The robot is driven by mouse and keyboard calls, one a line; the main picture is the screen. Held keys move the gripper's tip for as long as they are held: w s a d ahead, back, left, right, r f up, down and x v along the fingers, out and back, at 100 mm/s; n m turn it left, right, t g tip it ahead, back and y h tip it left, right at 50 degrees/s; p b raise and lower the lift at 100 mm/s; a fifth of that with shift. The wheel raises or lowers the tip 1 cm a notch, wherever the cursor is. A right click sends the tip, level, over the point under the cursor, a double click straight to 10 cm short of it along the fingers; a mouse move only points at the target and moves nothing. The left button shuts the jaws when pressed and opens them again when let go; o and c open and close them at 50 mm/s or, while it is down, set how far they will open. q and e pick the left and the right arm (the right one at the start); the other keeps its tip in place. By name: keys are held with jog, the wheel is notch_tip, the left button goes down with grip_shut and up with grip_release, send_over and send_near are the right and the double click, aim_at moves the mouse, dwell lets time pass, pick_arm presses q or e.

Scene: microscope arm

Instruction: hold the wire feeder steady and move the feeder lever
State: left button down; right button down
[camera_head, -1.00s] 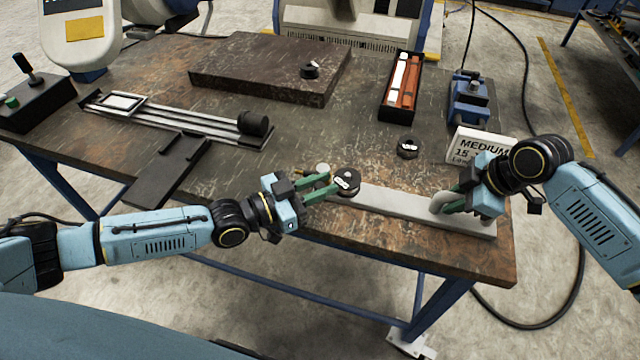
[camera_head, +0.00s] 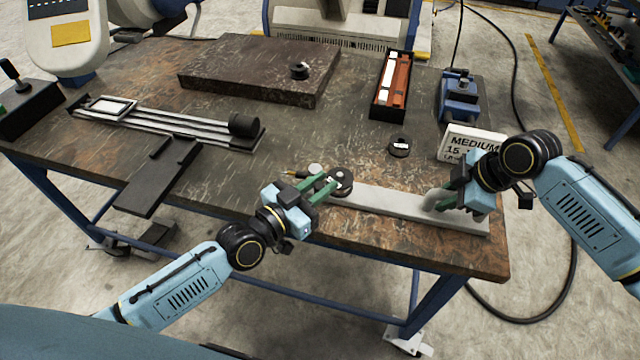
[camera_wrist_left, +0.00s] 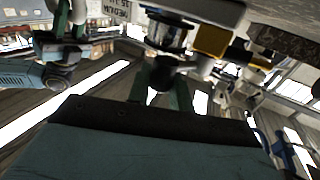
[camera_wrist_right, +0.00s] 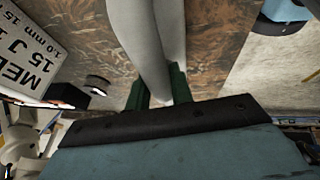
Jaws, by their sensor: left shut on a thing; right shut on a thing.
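The wire feeder is a long pale grey bar (camera_head: 390,203) lying along the table's front edge, with a grey upright curved piece (camera_head: 432,200) at its right end. A dark round part (camera_head: 342,176) with a small pale mark sits at its left end; I take it to belong to the lever. My left gripper (camera_head: 328,187) is shut at this round part; the left wrist view shows a dark piece (camera_wrist_left: 166,73) between the green fingers. My right gripper (camera_head: 441,200) is shut on the grey curved piece, which also shows in the right wrist view (camera_wrist_right: 155,45). The fingers hide the exact contacts.
A white sign (camera_head: 472,142) stands close behind my right gripper. A black ring-like part (camera_head: 399,147) lies behind the bar. A small pale disc (camera_head: 314,169) is near my left gripper. A dark slab (camera_head: 250,75), a tray (camera_head: 378,108) and a railed fixture (camera_head: 170,120) stand farther back.

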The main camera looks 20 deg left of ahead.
pick_arm(q)
jog(key=shift+r, duration=0.1)
pick_arm(e)
jog(key=shift+a+r, duration=0.1)
jog(key=shift+a, duration=0.05)
pick_arm(q)
jog(key=c, duration=1.6)
grip_release()
jog(key=v, duration=1.2)
pick_arm(e)
jog(key=c, duration=1.1)
grip_release()
jog(key=shift+c, duration=0.2)
jog(key=shift+d, duration=0.2)
